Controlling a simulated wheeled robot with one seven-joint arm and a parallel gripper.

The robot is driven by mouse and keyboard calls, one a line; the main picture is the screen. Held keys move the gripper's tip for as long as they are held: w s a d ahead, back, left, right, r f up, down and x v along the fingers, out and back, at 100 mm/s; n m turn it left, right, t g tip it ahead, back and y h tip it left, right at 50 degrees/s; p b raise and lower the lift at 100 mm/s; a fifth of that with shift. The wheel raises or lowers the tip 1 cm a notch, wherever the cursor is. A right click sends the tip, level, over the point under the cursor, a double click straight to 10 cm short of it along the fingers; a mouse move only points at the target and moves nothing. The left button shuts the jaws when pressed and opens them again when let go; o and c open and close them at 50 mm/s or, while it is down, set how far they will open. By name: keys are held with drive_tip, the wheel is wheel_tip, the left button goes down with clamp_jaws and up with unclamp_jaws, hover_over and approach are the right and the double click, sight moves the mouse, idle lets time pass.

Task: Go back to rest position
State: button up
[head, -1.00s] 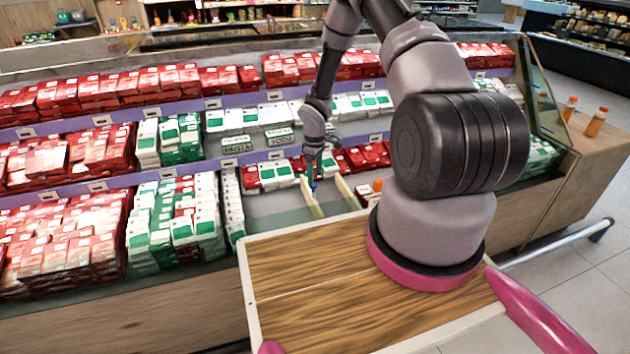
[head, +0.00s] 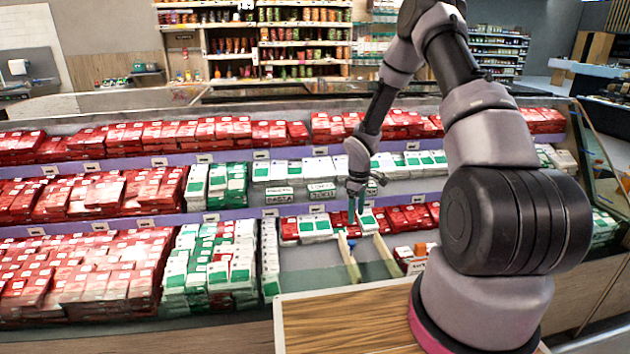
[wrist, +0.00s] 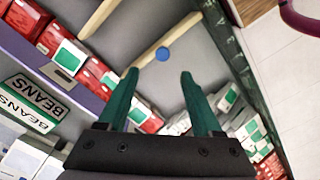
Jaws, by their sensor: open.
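My gripper (head: 355,205) hangs over the display's lower shelf in the head view, near the wooden dividers. In the wrist view its two green fingers (wrist: 158,80) stand apart with nothing between them. My arm reaches forward from the right, bent and extended. It hides part of the shelves behind it.
Red packs (head: 85,270) and green-and-white packs (head: 212,262) fill the tiered shelves on the left. A grey bare compartment (head: 310,262) lies below my gripper. BEANS signs (wrist: 35,98) stand on the shelf edge. A wood-topped surface (head: 350,315) is in front.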

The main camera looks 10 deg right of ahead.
drive_tip(key=s+d+r+m+t+h, duration=0.1)
drive_tip(key=s+r+m, duration=0.2)
drive_tip(key=r, duration=1.2)
drive_tip(key=s+r+m+t, duration=0.2)
drive_tip(key=s+r+m, duration=0.1)
drive_tip(key=r, duration=1.2)
drive_tip(key=s+a+r+m+t+y, duration=0.1)
drive_tip(key=s+a+r+m+t, duration=0.1)
drive_tip(key=s+r, duration=0.6)
drive_tip(key=s+a+r+m+t+y, duration=0.2)
drive_tip(key=s+r+m, duration=0.3)
drive_tip(key=s+r, duration=0.4)
drive_tip(key=s, duration=0.6)
drive_tip(key=shift+a, duration=0.2)
